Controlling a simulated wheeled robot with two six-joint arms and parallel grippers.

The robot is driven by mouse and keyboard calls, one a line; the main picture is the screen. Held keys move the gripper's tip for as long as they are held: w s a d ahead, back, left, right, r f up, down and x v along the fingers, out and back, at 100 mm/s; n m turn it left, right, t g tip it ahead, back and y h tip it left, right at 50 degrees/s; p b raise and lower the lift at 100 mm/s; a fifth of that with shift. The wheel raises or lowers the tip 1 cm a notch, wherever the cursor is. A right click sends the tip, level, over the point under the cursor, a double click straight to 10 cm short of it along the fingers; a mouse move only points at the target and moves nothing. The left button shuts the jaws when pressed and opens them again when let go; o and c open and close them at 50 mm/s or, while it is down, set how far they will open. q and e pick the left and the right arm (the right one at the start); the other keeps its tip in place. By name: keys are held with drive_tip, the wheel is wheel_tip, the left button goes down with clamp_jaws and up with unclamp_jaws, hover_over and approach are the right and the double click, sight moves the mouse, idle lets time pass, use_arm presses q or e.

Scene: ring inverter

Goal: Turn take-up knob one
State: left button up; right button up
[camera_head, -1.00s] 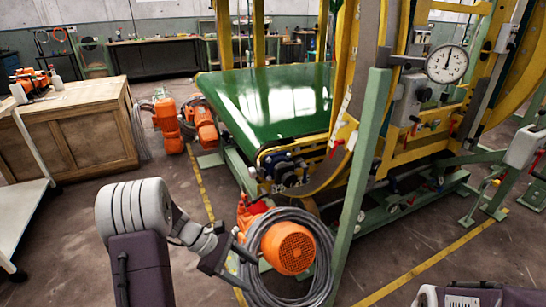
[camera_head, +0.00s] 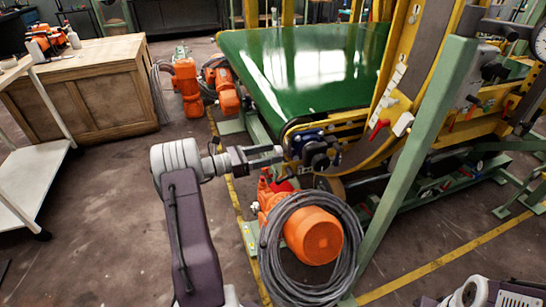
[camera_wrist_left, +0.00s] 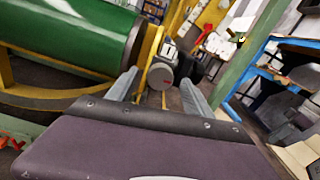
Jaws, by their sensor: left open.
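Dark round take-up knobs (camera_head: 320,158) sit on a blue bracket at the near corner of the green belt. No label shows which one is knob one. In the left wrist view, a grey round knob (camera_wrist_left: 161,76) with a small red mark faces me, with a darker knob (camera_wrist_left: 188,68) behind it to the right. My left gripper (camera_head: 279,156) points at the knobs from the left. In the left wrist view its fingers (camera_wrist_left: 160,93) are open, one on each side of the grey knob. Contact cannot be told.
An orange motor (camera_head: 314,236) wrapped in grey cable stands just below the knobs. A green post (camera_head: 420,150) rises to their right. The green belt (camera_head: 300,70) lies behind. A wooden crate (camera_head: 85,95) and a white cart (camera_head: 32,185) are at left, with open floor between.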

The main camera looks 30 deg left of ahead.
use_arm(q)
drive_tip(key=shift+w+d, duration=0.4)
drive_tip(key=shift+w, duration=0.1)
clamp_jaws()
drive_tip(key=shift+m, duration=0.3)
